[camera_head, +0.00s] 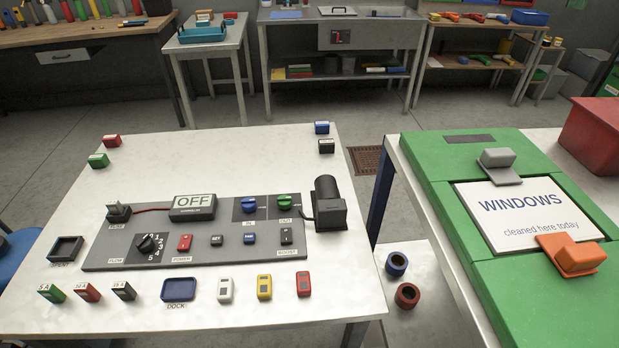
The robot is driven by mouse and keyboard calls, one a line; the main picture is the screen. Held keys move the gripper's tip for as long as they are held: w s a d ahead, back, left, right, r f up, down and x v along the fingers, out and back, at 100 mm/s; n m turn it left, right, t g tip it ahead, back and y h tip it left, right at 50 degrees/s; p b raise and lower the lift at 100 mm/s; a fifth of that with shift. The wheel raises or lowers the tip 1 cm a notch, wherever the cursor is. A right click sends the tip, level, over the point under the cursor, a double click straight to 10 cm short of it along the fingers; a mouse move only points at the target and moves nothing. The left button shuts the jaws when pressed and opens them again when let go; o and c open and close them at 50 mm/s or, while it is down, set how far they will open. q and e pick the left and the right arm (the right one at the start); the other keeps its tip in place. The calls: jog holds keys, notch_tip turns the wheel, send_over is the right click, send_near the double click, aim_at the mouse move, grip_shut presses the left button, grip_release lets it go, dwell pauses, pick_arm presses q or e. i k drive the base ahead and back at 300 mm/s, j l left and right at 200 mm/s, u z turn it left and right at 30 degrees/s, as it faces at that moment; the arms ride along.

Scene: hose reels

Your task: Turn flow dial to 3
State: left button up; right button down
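The flow dial (147,245) is a black knob at the left of a grey control panel (115,261) on the white table. A ring of numbers runs around its right side, with 3, 4 and 5 readable. The label FLOW is at its lower left. Which number the knob points to is too small to tell. A display (194,206) on the panel reads OFF. Neither of my grippers is in view.
A black cylinder (327,200) stands at the panel's right end. Small colored blocks and a blue dock tray (179,289) line the front of the white table (240,165). A green table with a WINDOWS sign (520,210) stands to the right.

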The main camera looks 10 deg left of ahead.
aim_at(145, 244)
jog(key=u, duration=1.2)
